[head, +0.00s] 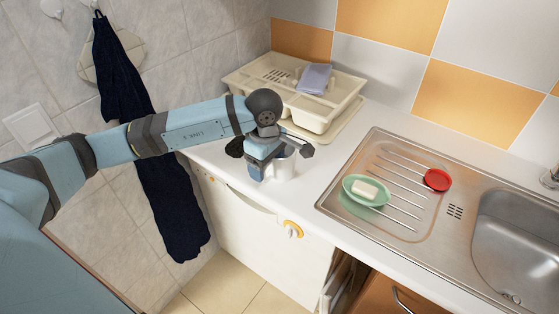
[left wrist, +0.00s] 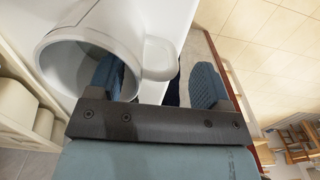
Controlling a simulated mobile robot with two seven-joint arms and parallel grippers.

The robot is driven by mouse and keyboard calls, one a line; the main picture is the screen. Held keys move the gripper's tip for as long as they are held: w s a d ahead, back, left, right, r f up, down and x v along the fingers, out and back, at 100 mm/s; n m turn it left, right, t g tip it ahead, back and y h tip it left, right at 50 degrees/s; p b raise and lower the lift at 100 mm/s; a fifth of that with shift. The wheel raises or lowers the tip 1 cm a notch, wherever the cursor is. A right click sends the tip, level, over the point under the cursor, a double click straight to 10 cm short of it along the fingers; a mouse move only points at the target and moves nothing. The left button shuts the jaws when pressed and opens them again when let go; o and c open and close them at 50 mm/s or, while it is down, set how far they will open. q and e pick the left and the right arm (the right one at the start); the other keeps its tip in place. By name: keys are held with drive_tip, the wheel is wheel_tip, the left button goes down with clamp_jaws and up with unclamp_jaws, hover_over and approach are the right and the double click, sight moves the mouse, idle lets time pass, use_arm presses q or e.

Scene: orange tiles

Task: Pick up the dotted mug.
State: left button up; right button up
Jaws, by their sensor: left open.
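A whitish mug (head: 281,166) stands on the white counter near its front edge, partly hidden behind my left gripper. In the left wrist view the mug (left wrist: 92,32) is large at the upper left, its round opening facing the camera. Its handle (left wrist: 160,58) lies in the picture between the two finger pads. I cannot make out dots on it. My left gripper (head: 258,162) is open right beside the mug; one blue finger is close to the mug wall, and I cannot tell if it touches. My right gripper is not in view.
A cream dish rack (head: 336,106) with a purple sponge (head: 314,78) stands behind the mug. To the right is a metal sink (head: 400,226) with a green soap dish (head: 351,190) and a red round item (head: 437,180). A dark towel (head: 165,190) hangs at the left.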

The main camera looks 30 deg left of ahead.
use_arm(q)
wheel_tip(320, 180, down, 2)
drive_tip(key=shift+f, duration=0.1)
drive_tip(key=c, duration=1.1)
drive_tip(key=shift+c, duration=0.4)
drive_tip(key=shift+r, duration=0.25)
